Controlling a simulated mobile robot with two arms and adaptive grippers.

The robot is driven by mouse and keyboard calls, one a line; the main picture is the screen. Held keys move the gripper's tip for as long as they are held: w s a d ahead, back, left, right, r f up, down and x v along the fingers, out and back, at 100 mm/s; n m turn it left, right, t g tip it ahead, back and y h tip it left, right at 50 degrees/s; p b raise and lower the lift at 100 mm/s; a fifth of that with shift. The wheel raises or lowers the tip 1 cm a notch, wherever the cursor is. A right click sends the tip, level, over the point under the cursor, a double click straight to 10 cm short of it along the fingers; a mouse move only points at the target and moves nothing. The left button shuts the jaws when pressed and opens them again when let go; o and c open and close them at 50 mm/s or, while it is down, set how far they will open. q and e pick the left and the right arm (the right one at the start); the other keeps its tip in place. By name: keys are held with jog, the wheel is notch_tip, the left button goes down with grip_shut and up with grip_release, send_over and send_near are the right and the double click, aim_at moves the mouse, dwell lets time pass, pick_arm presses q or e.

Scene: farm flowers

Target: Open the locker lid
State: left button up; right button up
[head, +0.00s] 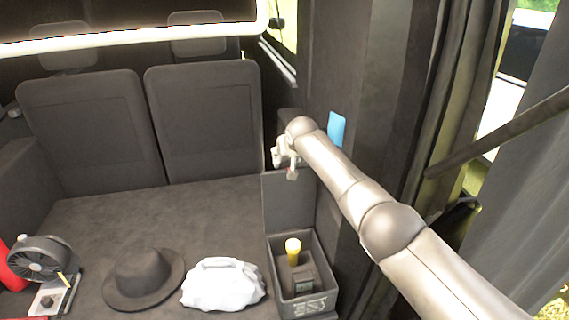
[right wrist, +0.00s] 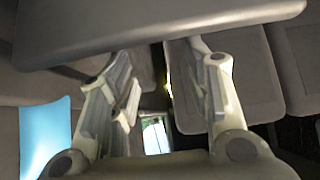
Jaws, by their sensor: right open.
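The locker (head: 326,262) is a dark open-topped box at the lower right of the cargo floor in the head view. Its inside is visible, with a yellow-topped object (head: 293,250) and a small dark box (head: 303,285) in it. A flat dark panel, which looks like the locker lid (head: 288,205), stands upright at the locker's back edge. My right gripper (head: 285,163) is above this panel, near its top. In the right wrist view my right gripper (right wrist: 165,95) has its fingers spread with nothing between them. My left gripper is not in view.
A dark hat (head: 143,275), a white bag (head: 222,284) and a small fan (head: 40,260) lie left of the locker. Seat backs (head: 205,120) stand behind. A blue item (head: 336,129) is on the right wall. The floor behind the hat is clear.

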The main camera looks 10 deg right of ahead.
notch_tip(320, 180, up, 8)
jog(key=shift+a+r, duration=0.15)
jog(key=shift+a, duration=0.15)
jog(key=shift+s, duration=0.1)
